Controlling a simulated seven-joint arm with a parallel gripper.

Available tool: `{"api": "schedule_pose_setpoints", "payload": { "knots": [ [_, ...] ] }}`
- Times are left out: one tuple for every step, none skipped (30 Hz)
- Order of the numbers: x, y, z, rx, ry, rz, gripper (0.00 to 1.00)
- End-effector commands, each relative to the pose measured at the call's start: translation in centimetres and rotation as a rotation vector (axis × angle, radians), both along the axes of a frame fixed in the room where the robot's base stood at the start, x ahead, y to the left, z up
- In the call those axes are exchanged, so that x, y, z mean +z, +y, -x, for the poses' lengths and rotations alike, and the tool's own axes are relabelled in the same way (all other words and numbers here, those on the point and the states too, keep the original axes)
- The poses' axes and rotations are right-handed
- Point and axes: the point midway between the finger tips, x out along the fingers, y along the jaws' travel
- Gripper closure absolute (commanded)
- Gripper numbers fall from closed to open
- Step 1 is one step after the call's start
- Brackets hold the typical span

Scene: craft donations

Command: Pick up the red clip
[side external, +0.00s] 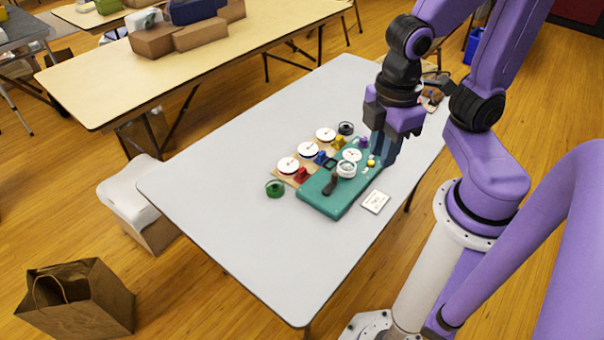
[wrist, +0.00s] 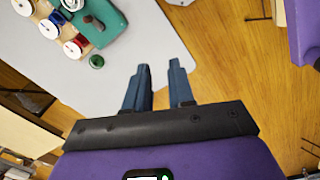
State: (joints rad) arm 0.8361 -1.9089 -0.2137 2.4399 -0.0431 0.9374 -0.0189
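The red clip (side external: 302,174) sits on a tan board beside the left edge of a teal case, near a white spool (side external: 288,165). In the wrist view the red clip (wrist: 80,40) is at the upper left, small, between a white spool and the teal case. My gripper (side external: 384,155) is above the right end of the case, well apart from the clip. In the wrist view my gripper (wrist: 160,66) shows its two blue fingers apart with nothing between them.
A blue clip (side external: 320,157) and a yellow clip (side external: 339,142) stand by the other spools. The teal case (side external: 325,203) carries several small items. A green round item (side external: 275,188) and a white card (side external: 375,202) lie nearby. The table's left part (side external: 220,190) is clear.

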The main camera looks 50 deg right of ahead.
Motion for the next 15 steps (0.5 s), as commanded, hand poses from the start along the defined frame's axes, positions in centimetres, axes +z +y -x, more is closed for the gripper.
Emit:
{"api": "schedule_pose_setpoints", "payload": {
  "knots": [
    [-0.3,0.7,-1.3,0.009,0.0,0.039,0.77],
    [-0.4,1.1,-2.1,0.017,0.0,0.063,0.77],
    [-0.7,1.6,-3.3,0.029,-0.001,0.096,0.77],
    [-0.9,2.0,-4.2,0.037,-0.001,0.122,0.77],
    [-1.2,2.3,-5.1,0.044,-0.001,0.148,0.77],
    [-1.5,2.8,-6.3,0.055,-0.002,0.181,0.77],
    [-1.8,3.1,-7.2,0.063,0.0,0.205,0.77],
    [-2.1,3.5,-8.1,0.071,0.001,0.231,0.77],
    [-2.6,3.9,-9.2,0.083,0.003,0.263,0.77],
    [-2.9,4.2,-10.1,0.091,0.006,0.289,0.77],
    [-3.3,4.5,-10.9,0.1,0.009,0.314,0.77],
    [-3.9,4.9,-12.1,0.111,0.013,0.346,0.77],
    [-4.3,5.1,-12.9,0.12,0.016,0.371,0.77],
    [-4.7,5.4,-13.7,0.128,0.02,0.396,0.77],
    [-5.4,5.7,-14.8,0.14,0.026,0.427,0.77]
  ]
}}
